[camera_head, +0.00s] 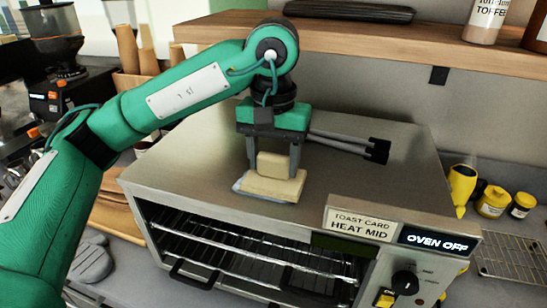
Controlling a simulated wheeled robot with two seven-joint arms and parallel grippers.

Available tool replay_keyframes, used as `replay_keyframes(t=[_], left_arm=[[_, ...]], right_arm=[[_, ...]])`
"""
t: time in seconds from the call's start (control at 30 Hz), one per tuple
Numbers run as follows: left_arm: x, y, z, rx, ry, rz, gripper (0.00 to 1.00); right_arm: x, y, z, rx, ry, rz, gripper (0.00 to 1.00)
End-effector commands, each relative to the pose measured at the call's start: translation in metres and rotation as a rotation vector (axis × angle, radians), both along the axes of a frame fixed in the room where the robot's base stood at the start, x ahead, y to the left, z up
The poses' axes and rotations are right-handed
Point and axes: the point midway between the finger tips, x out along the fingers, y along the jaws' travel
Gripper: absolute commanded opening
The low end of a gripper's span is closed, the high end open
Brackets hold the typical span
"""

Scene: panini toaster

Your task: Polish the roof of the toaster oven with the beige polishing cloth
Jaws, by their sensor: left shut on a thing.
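The toaster oven (350,195) stands on the counter with its flat metal roof facing up. The beige polishing cloth (270,187) is a folded pad on the roof, left of the middle and close to the front edge. My left gripper (273,170) points down from above and is shut on a raised part of the cloth. The cloth appears to rest on the roof. A blue-grey edge shows along its left underside. My right gripper is not in view.
A wooden shelf (400,48) runs above the back of the oven. A toast card sign (361,224) stands at the roof's front edge. Yellow jars (492,202) stand on the right.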

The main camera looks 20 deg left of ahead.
Motion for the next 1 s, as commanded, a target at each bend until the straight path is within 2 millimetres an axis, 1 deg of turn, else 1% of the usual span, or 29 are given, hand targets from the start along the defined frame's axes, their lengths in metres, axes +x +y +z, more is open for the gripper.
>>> replay_keyframes(t=[1.0], left_arm=[[0.0000, 0.0000, -0.0073, 0.000, 0.000, 0.000, 0.30]], right_arm=[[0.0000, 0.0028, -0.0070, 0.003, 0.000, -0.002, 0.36]])
